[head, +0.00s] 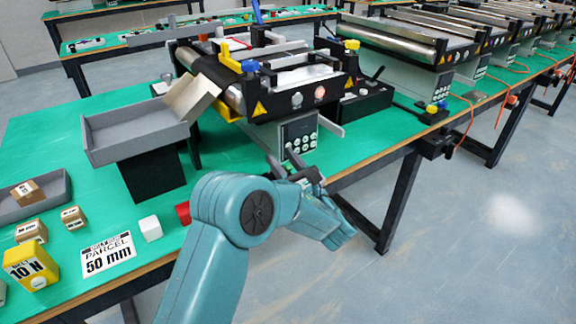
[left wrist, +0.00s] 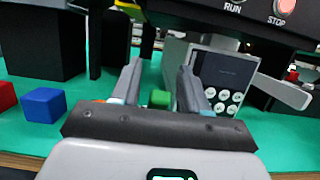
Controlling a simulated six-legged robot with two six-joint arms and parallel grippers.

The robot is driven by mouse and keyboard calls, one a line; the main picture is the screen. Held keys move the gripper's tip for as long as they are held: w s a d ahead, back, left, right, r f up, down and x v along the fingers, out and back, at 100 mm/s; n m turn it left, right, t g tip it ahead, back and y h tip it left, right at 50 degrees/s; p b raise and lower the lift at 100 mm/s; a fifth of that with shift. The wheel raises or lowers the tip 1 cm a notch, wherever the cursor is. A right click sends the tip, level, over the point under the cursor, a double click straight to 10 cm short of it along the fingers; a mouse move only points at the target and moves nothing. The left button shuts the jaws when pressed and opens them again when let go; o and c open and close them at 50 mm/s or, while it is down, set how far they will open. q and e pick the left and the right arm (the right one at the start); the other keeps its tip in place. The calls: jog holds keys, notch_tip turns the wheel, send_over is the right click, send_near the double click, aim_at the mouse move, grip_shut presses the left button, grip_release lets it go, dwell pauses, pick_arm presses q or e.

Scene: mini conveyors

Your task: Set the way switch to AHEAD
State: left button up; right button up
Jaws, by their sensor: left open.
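The conveyor's control box (head: 300,136), with a dark display and several round white buttons, hangs under the conveyor frame. It also shows in the left wrist view (left wrist: 222,78), just beyond the right finger. A small green block or knob (left wrist: 160,98) shows between my fingers in the left wrist view; I cannot tell whether it is the way switch. No AHEAD lettering is legible. My left gripper (head: 302,176) is in front of the control box, partly hidden by my arm. In the left wrist view it (left wrist: 158,76) is open, with nothing held. My right gripper is not seen.
The conveyor (head: 300,80) with RUN and STOP buttons (left wrist: 284,6) overhangs the box. A grey tray (head: 135,130) stands on a black block at left. A blue cube (left wrist: 44,105), a red block (head: 184,212) and a white cube (head: 150,228) lie near the table edge.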

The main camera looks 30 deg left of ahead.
pick_arm(q)
jog(key=v, duration=0.8)
jog(key=shift+d+f, duration=0.1)
jog(key=shift+d, duration=0.3)
jog(key=b, duration=1.7)
send_near(291, 169)
jog(key=v, duration=0.3)
jog(key=shift+s+f, duration=0.1)
jog(key=shift+f, duration=0.1)
